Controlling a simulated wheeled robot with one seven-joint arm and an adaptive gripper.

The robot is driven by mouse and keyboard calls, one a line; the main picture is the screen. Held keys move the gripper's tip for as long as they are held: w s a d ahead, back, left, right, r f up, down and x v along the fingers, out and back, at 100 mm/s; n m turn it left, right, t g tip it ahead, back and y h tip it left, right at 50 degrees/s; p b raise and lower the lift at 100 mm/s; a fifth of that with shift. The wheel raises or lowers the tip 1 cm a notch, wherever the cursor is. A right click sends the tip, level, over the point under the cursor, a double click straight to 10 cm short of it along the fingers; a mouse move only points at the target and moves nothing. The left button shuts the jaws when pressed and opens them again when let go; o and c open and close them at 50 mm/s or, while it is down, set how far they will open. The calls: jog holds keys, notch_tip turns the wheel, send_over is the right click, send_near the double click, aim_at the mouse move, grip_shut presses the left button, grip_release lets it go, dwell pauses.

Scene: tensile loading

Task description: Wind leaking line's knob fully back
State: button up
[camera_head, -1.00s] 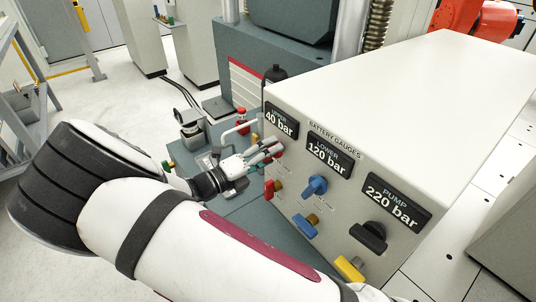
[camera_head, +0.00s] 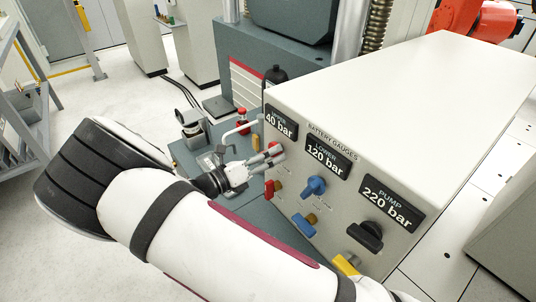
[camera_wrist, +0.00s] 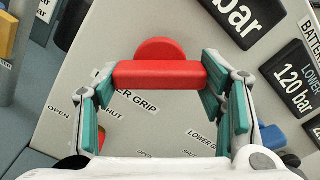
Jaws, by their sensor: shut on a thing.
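The gauge panel (camera_head: 290,170) carries readouts: the upper one (camera_head: 281,124) reads 40 bar, the lower one (camera_head: 328,156) 120 bar and the pump one (camera_head: 387,203) 220 bar. The red knob (camera_wrist: 160,74) below the 40 bar readout sits between my fingertips in the wrist view, its bar lying nearly level across the picture. My gripper (camera_head: 274,156) is shut on this knob, one finger at each end of the bar. In the head view the fingers hide most of it.
A blue knob (camera_head: 314,187) and a black knob (camera_head: 367,235) sit to the right on the panel. Red (camera_head: 271,188), blue (camera_head: 303,225) and yellow (camera_head: 347,264) levers lie lower. A small bench device (camera_head: 192,127) stands left of the panel.

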jog(key=m, duration=0.6)
jog(key=shift+w+f+p, duration=0.1)
jog(key=shift+w+p, duration=0.05)
jog(key=shift+p, duration=0.15)
jog(key=m, duration=0.6)
jog(key=shift+a+m, duration=0.15)
jog(key=shift+m, duration=0.15)
jog(key=m, duration=0.6)
jog(key=shift+w, duration=0.15)
jog(key=m+p, duration=0.1)
jog(key=m, duration=0.6)
jog(key=shift+r, duration=0.2)
jog(key=o, duration=1.2)
jog(key=shift+c, duration=0.2)
